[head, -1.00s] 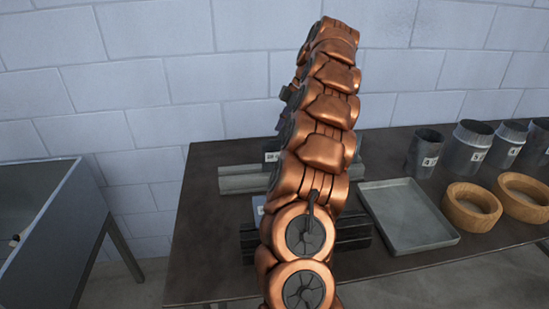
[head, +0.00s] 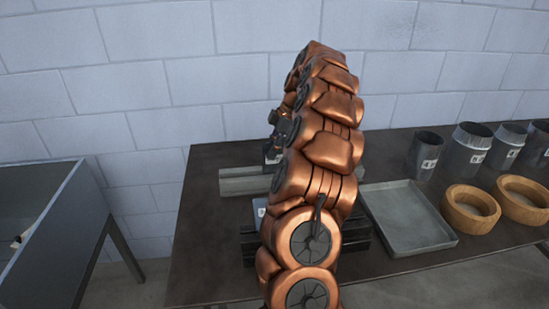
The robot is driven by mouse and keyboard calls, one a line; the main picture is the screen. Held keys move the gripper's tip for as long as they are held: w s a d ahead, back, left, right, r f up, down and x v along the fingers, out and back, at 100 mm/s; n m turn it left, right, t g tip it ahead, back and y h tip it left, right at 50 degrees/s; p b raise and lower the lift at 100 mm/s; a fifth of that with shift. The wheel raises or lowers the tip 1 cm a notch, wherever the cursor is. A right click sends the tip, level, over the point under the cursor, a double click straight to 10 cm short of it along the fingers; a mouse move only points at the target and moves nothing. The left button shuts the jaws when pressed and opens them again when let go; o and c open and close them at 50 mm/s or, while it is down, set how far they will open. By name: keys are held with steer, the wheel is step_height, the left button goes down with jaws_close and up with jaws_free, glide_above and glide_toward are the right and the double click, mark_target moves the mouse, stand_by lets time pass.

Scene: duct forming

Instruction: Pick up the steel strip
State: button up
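My copper-coloured arm rises through the middle of the head view and hides part of the table. A small dark part of my gripper (head: 279,128) shows at the left side of the arm, above the table. Its fingers cannot be made out. No piece is clearly recognisable as the steel strip. A long grey metal piece (head: 238,182) with a ridged top lies toward the back left of the table, its right end behind my arm. A black slotted block (head: 249,245) stands in front of it, also partly hidden.
The dark table (head: 205,255) carries a shallow grey tray (head: 405,222), empty, right of my arm. A grey bin on legs (head: 60,215) is at the left. A block wall is behind.

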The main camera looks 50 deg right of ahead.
steer(key=shift+a+f, duration=0.1)
steer(key=shift+f, duration=0.15)
steer(key=shift+c, duration=0.3)
jaws_close()
